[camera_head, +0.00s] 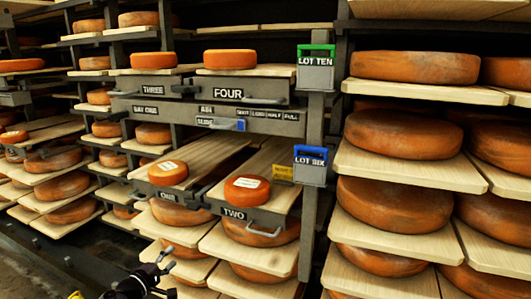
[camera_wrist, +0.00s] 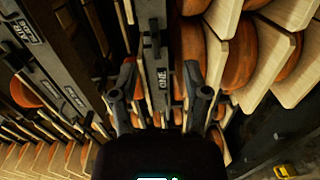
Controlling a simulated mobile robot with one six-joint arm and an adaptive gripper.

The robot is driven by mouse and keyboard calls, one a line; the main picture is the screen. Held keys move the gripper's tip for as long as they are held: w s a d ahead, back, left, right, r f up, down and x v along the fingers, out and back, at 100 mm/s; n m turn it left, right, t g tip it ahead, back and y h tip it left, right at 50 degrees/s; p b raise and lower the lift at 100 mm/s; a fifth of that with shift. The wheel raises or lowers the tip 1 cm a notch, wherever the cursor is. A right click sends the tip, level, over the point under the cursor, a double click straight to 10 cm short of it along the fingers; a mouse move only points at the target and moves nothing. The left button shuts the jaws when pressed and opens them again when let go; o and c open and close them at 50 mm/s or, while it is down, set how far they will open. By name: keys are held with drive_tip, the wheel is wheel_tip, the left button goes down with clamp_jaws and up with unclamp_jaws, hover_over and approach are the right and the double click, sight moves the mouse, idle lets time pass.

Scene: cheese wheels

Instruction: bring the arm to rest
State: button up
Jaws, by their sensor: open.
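My gripper (camera_head: 166,259) shows at the bottom of the head view, left of centre, low in front of the shelves. In the wrist view my gripper (camera_wrist: 160,98) has its two fingers spread apart with nothing held between them. A drawer front labelled ONE (camera_wrist: 162,77) appears beyond the gap, and the fingers look apart from it. In the head view the board labelled ONE (camera_head: 166,195) is above the gripper. Much of my arm is out of the picture.
Small labelled cheeses sit on boards ONE (camera_head: 168,173) and TWO (camera_head: 247,189). Boards THREE (camera_head: 152,91) and FOUR (camera_head: 229,94) are above. Racks of large cheese wheels (camera_head: 401,135) stand right and left. Tags LOT TEN (camera_head: 316,62) and LOT SIX (camera_head: 310,160) hang on the post. Dark floor lies lower left.

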drive_tip(key=w+d+f+m+g, duration=0.1)
drive_tip(key=d+f+m+g, duration=0.15)
drive_tip(key=d, duration=0.55)
drive_tip(key=w+d+f+m+g, duration=0.1)
drive_tip(key=d+f+g, duration=0.25)
drive_tip(key=d, duration=0.45)
drive_tip(key=w+d+f+m+g, duration=0.2)
drive_tip(key=d+f+g, duration=0.15)
drive_tip(key=d, duration=0.55)
drive_tip(key=s+d+f+m+g+y, duration=0.35)
drive_tip(key=s+d, duration=0.25)
drive_tip(key=d, duration=0.3)
drive_tip(key=s+d+f+m+g+y, duration=0.3)
drive_tip(key=s+d+f+m+y, duration=0.15)
drive_tip(key=d, duration=0.55)
wheel_tip(320, 180, up, 38)
drive_tip(key=h+p, duration=0.1)
drive_tip(key=p, duration=3.6)
drive_tip(key=shift+s+a+f+n+p, duration=0.15)
drive_tip(key=shift+a+f+n+p, duration=0.1)
drive_tip(key=shift+n+p, duration=0.1)
